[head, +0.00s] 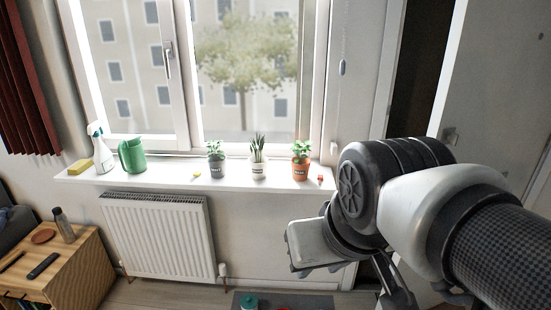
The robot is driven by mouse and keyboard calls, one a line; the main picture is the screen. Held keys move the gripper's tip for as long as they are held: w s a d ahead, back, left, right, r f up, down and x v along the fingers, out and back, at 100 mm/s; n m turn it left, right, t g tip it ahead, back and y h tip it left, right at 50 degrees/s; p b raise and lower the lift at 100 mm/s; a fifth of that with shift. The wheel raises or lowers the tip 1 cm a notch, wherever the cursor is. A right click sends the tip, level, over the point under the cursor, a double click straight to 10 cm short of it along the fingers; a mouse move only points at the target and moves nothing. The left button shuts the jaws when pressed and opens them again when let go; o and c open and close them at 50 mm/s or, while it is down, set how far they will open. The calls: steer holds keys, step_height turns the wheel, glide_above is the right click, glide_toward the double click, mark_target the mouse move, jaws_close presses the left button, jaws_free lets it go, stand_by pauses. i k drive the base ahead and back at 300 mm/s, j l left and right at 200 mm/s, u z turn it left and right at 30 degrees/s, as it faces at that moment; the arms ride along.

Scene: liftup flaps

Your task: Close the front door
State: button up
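A pale grey door (500,95) stands at the right of the head view. A dark gap (415,70) shows between its edge and the white frame to its left, so it appears to stand open. A small metal fitting (451,137) sits on it near that edge. My arm covers its lower part. My gripper (420,290) is low at the right, in front of the doorway area and below my wrist. Its fingers are partly hidden and cut by the bottom edge, so I cannot tell their opening. No contact with the door is visible.
A white windowsill (230,178) carries several potted plants, a green jug (132,155), a spray bottle (101,148) and a yellow sponge (80,167). A radiator (158,236) hangs below. A wooden cabinet (85,262) stands at the left. Some floor is clear by the radiator.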

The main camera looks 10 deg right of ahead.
mark_target(494, 91)
steer(key=z, duration=1.9)
steer(key=i+j+u, duration=0.1)
steer(key=i+j, duration=0.25)
steer(key=i, duration=0.15)
steer(key=i+j+u, duration=0.1)
steer(key=i+j, duration=0.15)
steer(key=i, duration=0.25)
steer(key=l, duration=0.1)
steer(key=i, duration=0.05)
